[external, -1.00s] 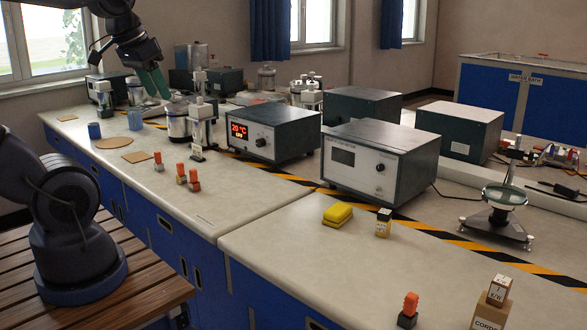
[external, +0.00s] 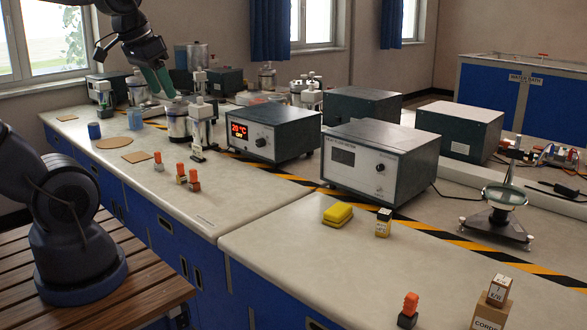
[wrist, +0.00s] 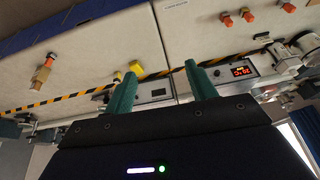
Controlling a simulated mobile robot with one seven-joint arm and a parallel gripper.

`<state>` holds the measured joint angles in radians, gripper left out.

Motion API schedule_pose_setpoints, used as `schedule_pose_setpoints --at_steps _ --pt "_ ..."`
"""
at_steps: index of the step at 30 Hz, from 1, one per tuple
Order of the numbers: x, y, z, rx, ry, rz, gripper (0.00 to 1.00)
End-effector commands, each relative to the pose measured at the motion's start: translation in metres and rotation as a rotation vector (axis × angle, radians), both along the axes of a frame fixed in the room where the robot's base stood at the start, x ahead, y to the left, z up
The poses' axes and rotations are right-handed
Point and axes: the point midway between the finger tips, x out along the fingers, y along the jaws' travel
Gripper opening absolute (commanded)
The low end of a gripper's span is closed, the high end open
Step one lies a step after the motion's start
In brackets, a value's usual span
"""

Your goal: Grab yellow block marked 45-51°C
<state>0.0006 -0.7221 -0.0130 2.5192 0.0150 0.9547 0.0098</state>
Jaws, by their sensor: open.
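I cannot read any 45-51°C marking on either. My gripper (external: 160,80) has green fingers and is open and empty. It is above the far left of the bench, well away from both blocks. The fingers also show in the wrist view (wrist: 158,74).
A meter box (external: 380,160) stands behind the yellow blocks, and a box with a red display (external: 265,133) is to its left. Several orange-topped pieces (external: 181,172) stand on the left bench. A magnifier stand (external: 498,215) is at right.

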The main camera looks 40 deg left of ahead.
Motion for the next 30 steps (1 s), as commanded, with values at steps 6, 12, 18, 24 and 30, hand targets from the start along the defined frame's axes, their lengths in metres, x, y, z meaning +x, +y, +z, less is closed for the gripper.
schedule_pose_setpoints --at_steps 6,12,18,24,30 --pt "0.046 -0.012 0.003 0.094 0.050 -0.093 0.56" --pt "0.092 -0.029 0.000 0.178 0.099 -0.204 0.56" --pt "0.140 -0.050 -0.010 0.245 0.144 -0.323 0.56" --pt "0.186 -0.074 -0.028 0.294 0.186 -0.448 0.56" --pt "0.231 -0.102 -0.052 0.326 0.221 -0.579 0.56"
